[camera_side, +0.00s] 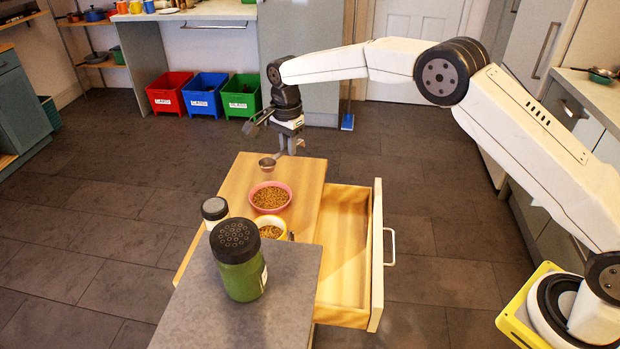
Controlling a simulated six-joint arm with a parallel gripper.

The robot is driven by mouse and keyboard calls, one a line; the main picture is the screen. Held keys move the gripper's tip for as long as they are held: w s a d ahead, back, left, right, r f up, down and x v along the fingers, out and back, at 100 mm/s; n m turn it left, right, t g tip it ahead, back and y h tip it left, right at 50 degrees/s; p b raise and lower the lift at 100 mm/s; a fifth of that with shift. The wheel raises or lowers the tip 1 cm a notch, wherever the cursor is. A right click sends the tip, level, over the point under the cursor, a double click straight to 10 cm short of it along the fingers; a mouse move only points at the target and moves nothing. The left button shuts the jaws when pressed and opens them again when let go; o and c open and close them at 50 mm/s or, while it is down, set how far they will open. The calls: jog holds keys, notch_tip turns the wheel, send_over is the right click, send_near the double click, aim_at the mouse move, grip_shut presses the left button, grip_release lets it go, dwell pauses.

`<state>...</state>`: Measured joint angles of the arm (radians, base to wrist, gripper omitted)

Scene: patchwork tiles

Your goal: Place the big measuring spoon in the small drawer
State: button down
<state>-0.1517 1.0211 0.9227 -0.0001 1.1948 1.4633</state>
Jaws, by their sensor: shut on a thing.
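The measuring spoon (267,163) has a small round metal bowl and hangs just over the far part of the wooden top. My gripper (290,149) points down above that far edge and is shut on the spoon's handle end, with the bowl to its left. Whether the spoon touches the wood is hard to tell. The small drawer (376,270) is pulled out to the right of the wooden top, with a white handle (391,246) on its front. The part of its inside that shows looks empty; its near left part is hidden by the grey top.
On the wooden top (240,185) stand a pink bowl (270,210) of brown pieces, a yellow-rimmed bowl (271,222) and a white jar with a dark lid (215,211). A tall green shaker (239,265) stands on the grey top (200,315). Coloured bins (205,95) stand behind.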

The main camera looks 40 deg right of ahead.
notch_tip(320, 180, up, 5)
jog(key=shift+r, duration=0.2)
jog(key=shift+s+d+f, duration=0.1)
jog(key=shift+s+f, duration=0.05)
jog(key=shift+s, duration=0.1)
jog(key=s, duration=0.1)
jog(key=n, duration=0.6)
send_over(347, 248)
notch_tip(347, 248, down, 28)
jog(key=shift+r, duration=0.25)
dwell(1.6)
jog(key=shift+f, duration=0.15)
jog(key=c, duration=0.6)
grip_release()
